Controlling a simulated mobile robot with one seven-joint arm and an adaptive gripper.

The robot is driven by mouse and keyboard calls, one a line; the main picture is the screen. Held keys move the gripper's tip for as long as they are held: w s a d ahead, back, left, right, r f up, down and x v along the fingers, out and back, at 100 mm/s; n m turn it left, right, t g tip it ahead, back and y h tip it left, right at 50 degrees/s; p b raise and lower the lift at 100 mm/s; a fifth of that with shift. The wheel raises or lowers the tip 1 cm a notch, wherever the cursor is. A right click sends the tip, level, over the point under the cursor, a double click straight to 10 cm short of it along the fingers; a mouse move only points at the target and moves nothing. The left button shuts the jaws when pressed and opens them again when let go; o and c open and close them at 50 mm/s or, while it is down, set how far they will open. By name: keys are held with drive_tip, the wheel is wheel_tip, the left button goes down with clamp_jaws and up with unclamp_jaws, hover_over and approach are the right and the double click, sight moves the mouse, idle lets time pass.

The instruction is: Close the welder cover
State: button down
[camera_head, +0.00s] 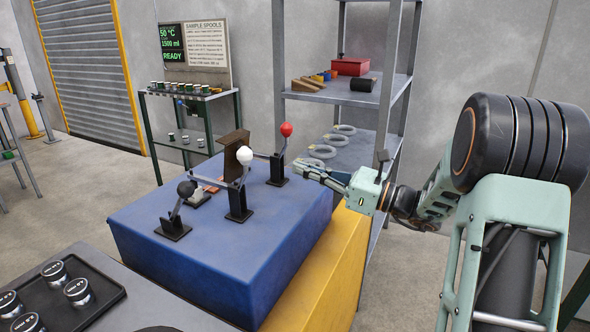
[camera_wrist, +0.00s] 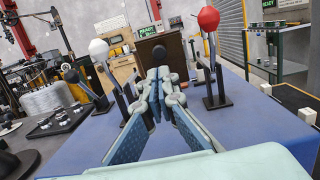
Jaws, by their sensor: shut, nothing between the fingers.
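The welder is a blue box (camera_head: 210,265) on a yellow base. A dark brown upright piece, seemingly the welder cover (camera_head: 234,146), stands raised on its top. It also shows behind my fingertips in the wrist view (camera_wrist: 172,46), its lower part hidden by them. My gripper (camera_head: 301,167) is shut and empty above the box's right side, apart from the cover. In the wrist view the fingers (camera_wrist: 158,76) point toward the cover, between the white-knobbed lever (camera_wrist: 99,50) and the red-knobbed lever (camera_wrist: 209,20).
Levers with black (camera_head: 186,189), white (camera_head: 244,155) and red (camera_head: 286,129) knobs stand around the cover. A black tray (camera_head: 103,305) of spools lies at front left. A grey shelf rack (camera_head: 345,95) stands behind.

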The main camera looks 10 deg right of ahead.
approach(237, 160)
drive_tip(key=r, duration=0.1)
drive_tip(key=w+a+r, duration=0.1)
drive_tip(key=a+r+b, duration=0.1)
drive_tip(key=shift+w+a+r, duration=0.25)
drive_tip(key=shift+w+r, duration=0.05)
drive_tip(key=shift+r, duration=0.05)
drive_tip(key=shift+w+a+r+p, duration=0.1)
drive_tip(key=shift+a+r+p, duration=0.15)
drive_tip(key=shift+p, duration=0.7)
